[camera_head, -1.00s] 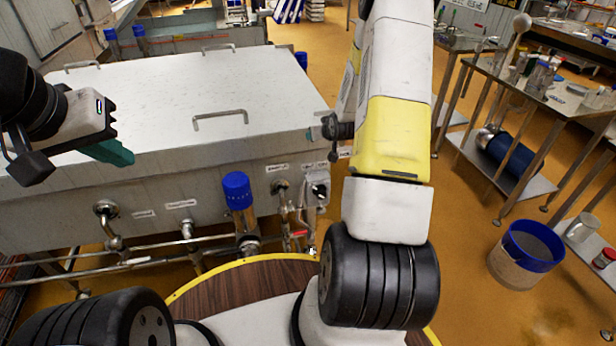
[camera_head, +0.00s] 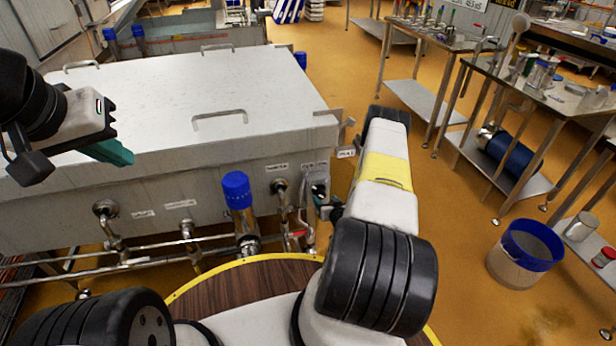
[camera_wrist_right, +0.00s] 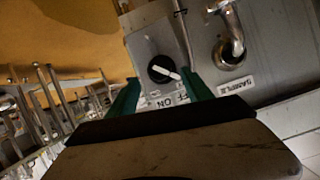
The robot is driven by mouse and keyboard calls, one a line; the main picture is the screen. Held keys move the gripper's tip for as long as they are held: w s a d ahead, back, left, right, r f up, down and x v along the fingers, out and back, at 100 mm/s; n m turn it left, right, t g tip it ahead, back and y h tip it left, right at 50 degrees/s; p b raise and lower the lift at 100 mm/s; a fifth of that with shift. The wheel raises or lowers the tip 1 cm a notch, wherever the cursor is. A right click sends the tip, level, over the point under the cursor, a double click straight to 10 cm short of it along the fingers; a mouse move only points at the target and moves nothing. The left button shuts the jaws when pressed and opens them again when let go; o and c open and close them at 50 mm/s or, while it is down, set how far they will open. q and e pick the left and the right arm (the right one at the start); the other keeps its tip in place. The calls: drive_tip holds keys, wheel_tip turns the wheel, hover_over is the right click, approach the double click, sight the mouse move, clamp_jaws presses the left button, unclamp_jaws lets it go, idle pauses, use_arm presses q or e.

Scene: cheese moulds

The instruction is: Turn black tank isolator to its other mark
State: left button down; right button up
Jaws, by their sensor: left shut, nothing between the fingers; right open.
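The black tank isolator (camera_wrist_right: 159,71) is a round black knob with a white pointer, on a grey box at the tank's front. In the right wrist view the pointer slants toward the lower right, and an upside-down "ON" label lies just below the knob. In the head view the isolator (camera_head: 319,187) is small and partly hidden by my right gripper. My right gripper (camera_wrist_right: 160,92) is open, its green fingers on either side of the knob in the picture; I cannot tell whether they touch it. My left gripper (camera_head: 129,158) is shut and empty, above the tank's left part.
The white-lidded tank (camera_head: 190,90) fills the left and middle. Pipes and a blue-capped post (camera_head: 237,190) stand along its front. In the right wrist view a bent steel pipe (camera_wrist_right: 236,45) is beside the isolator. A blue-rimmed bucket (camera_head: 530,245) stands on the floor at right.

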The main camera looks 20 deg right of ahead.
sight(322, 196)
drive_tip(key=shift+x, duration=2.4)
drive_tip(key=shift+c, duration=0.5)
clamp_jaws()
